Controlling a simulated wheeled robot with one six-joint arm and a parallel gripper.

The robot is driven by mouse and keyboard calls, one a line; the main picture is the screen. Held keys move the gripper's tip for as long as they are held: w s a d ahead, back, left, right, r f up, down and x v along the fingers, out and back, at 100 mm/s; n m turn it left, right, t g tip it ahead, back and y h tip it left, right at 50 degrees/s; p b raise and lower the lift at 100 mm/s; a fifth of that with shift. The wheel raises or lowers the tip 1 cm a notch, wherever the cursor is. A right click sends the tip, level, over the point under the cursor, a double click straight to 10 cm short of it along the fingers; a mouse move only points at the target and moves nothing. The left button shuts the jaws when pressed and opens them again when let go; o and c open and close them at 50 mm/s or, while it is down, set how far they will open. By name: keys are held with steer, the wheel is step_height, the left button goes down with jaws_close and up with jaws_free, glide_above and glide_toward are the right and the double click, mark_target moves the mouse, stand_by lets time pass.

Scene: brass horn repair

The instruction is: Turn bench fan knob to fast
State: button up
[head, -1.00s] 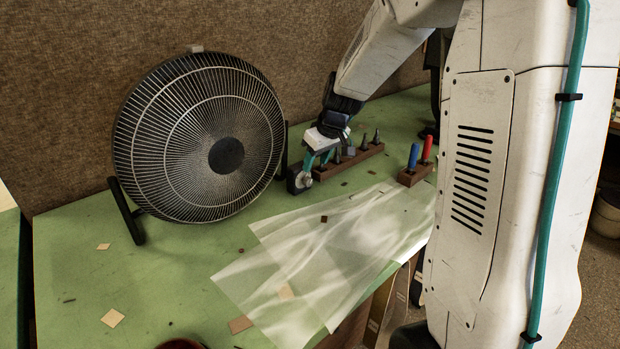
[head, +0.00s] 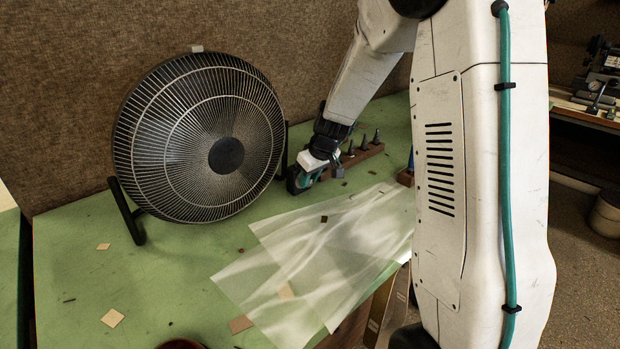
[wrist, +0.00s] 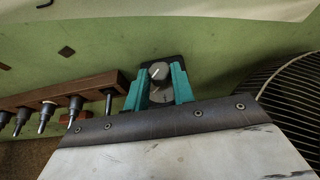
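The bench fan (head: 185,140) stands on the green bench, its round black wire grille facing out. Its dark control box (head: 293,180) sits at the bench surface to the right of the grille. In the wrist view the grey round knob (wrist: 159,70) with a white pointer line is between the teal fingers of my gripper (wrist: 160,75). Both fingers appear to touch the knob's sides. The speed marks around the knob are too small to read. In the head view my gripper (head: 308,178) reaches down at the box, and the knob is hidden.
A wooden rack (wrist: 60,95) with several metal tools stands close beside my gripper. Translucent sheets (head: 310,260) lie over the bench's front edge. Small tan squares (head: 112,318) are scattered at the left.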

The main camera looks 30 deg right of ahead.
steer(key=shift+d+f+m+g+y, duration=0.1)
steer(key=shift+d+m+g+y, duration=0.25)
steer(key=shift+y, duration=1.75)
steer(key=o, duration=1)
steer(key=v, duration=0.7)
steer(key=shift+d+r, duration=0.2)
steer(key=shift+r, duration=0.15)
steer(key=shift+m, duration=0.25)
